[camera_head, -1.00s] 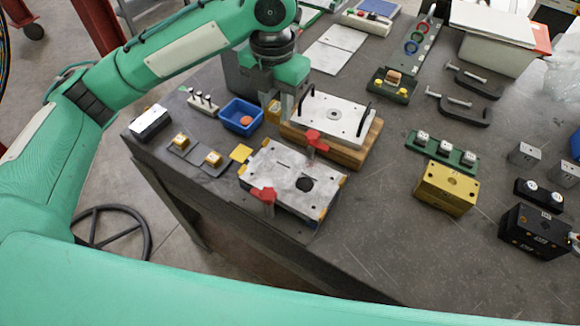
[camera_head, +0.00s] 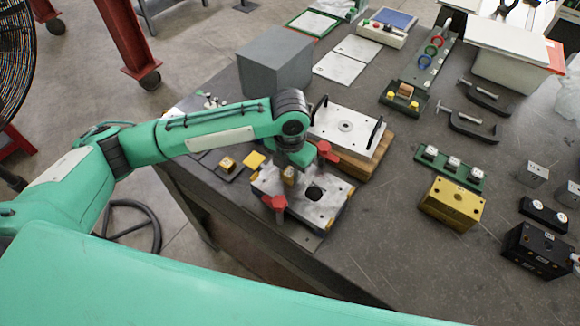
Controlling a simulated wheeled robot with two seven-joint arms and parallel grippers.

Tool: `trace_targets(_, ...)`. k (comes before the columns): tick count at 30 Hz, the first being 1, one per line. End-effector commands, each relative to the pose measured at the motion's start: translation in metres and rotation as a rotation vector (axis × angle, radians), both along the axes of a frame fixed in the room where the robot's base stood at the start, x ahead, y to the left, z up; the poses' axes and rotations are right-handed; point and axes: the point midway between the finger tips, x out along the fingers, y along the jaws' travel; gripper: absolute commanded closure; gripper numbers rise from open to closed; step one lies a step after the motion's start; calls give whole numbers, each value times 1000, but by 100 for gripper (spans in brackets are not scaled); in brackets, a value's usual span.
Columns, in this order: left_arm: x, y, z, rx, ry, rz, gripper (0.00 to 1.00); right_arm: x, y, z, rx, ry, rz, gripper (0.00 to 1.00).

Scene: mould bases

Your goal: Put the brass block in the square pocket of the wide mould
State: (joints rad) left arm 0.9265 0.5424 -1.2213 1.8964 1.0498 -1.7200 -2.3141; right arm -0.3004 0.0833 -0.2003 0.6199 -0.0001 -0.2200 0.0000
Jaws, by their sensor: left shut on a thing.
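The wide mould (camera_head: 325,210) is a grey metal plate with yellow corners and a dark round hole, lying near the table's front edge. My left gripper (camera_head: 290,170) is over its upper middle, pointing down. It is shut on a small brass block (camera_head: 289,176). The block is at or just above the plate; I cannot tell whether its lower end is inside a pocket. The square pocket is not clearly visible, with the gripper and block in front of that part. My right gripper is not in view.
Red clamps (camera_head: 275,202) stand at the mould's edge. A white plate with black handles (camera_head: 345,128) lies behind it on wood. Another brass piece (camera_head: 228,164) sits to the left near a yellow square (camera_head: 254,159). A grey box (camera_head: 275,62) is farther back.

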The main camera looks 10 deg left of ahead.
Motion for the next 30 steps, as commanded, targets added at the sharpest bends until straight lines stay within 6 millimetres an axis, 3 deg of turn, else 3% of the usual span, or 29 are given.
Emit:
trace_targets(12, 0, 0, -8, -1, -2, -1, 100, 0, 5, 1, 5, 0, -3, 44)
trace_targets(13, 0, 0, -8, -1, -2, -1, 64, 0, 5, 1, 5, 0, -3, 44)
trace_targets(15, 0, 0, -8, -1, -2, -1, 50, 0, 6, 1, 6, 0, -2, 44)
trace_targets(16, 0, 0, -8, -1, -2, -1, 48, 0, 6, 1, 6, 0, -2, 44)
trace_targets(25, 0, 0, -6, -1, -3, -1, 48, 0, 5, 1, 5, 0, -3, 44)
trace_targets(30, 1, -1, 11, -2, -6, -2, 48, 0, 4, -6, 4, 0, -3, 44)
